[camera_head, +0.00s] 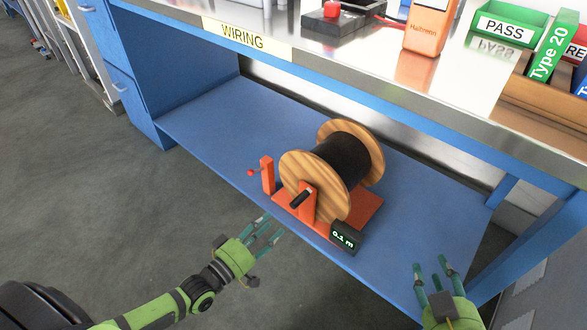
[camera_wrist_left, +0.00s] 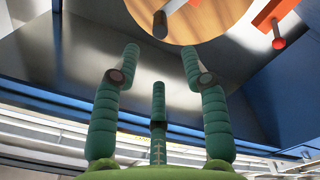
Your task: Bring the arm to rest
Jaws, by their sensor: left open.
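My left gripper (camera_head: 266,228) is in front of the blue lower shelf, beside the front left of a cable dispenser. Its green fingers are spread and empty; they also show in the left wrist view (camera_wrist_left: 160,62). My right gripper (camera_head: 433,272) is at the lower right, near the shelf's right end, its fingers apart with nothing visible between them. The dispenser has a wooden reel (camera_head: 307,172) of black cable (camera_head: 343,160) on an orange base (camera_head: 368,208). In the left wrist view the reel (camera_wrist_left: 205,22) and its dark crank handle (camera_wrist_left: 160,24) are beyond the fingertips.
The dispenser's display (camera_head: 343,238) reads 0.1 m. An orange post (camera_head: 267,174) with a red knob stands at its left. The blue shelf (camera_head: 215,110) lies under a metal worktop (camera_head: 340,55) holding bins and an orange device (camera_head: 431,25).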

